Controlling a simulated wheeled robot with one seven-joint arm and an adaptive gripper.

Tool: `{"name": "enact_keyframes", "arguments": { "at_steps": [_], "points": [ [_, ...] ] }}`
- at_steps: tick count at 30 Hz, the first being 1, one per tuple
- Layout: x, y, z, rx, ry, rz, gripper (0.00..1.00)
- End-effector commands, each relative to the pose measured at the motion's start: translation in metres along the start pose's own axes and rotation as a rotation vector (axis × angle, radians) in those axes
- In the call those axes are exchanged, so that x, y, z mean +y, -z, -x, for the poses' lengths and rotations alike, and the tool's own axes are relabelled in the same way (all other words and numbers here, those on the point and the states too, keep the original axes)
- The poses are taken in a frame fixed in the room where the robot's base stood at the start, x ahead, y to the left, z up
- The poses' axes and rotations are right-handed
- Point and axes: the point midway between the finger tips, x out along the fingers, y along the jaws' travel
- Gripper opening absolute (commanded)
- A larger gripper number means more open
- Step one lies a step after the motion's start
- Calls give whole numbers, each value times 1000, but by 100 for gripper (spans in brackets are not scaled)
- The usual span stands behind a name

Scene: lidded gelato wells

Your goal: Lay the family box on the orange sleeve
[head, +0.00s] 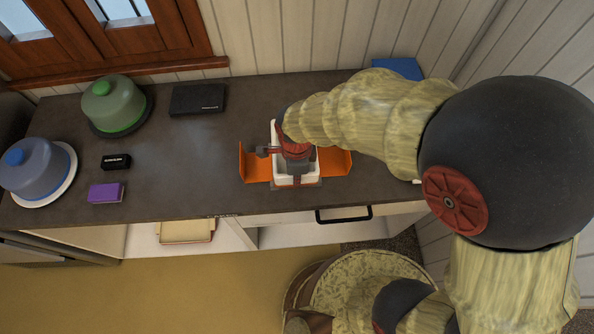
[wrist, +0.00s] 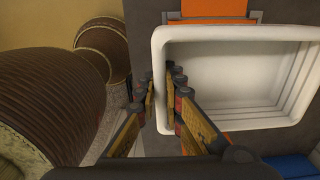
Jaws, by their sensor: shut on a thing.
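The family box, a white open tub (head: 296,181), is over the middle of the orange sleeve (head: 336,163). The sleeve's orange flaps show to the left and right of the tub. My gripper (head: 297,167) is shut on one side wall of the tub. In the wrist view my gripper (wrist: 162,82) has one finger outside the white tub (wrist: 235,62) and one inside it. The tub looks empty and about level. Orange parts of the sleeve (wrist: 208,9) show beyond and beside it. I cannot tell whether the tub touches the sleeve; its underside is hidden.
A green dome (head: 113,104) and a blue dome (head: 36,166) stand at the left. A black box (head: 197,99), a small black block (head: 116,161) and a purple block (head: 106,193) lie nearby. A blue object (head: 398,68) is at the back right.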

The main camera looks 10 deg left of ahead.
Motion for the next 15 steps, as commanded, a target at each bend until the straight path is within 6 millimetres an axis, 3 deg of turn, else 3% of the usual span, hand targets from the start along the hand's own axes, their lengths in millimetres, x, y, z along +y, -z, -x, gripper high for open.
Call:
{"name": "enact_keyframes", "arguments": {
  "at_steps": [8, 15],
  "points": [
    [0, 0, -6, 0, 3, 0, 0],
    [0, 0, -27, 0, 2, 1, 0]
  ]
}}
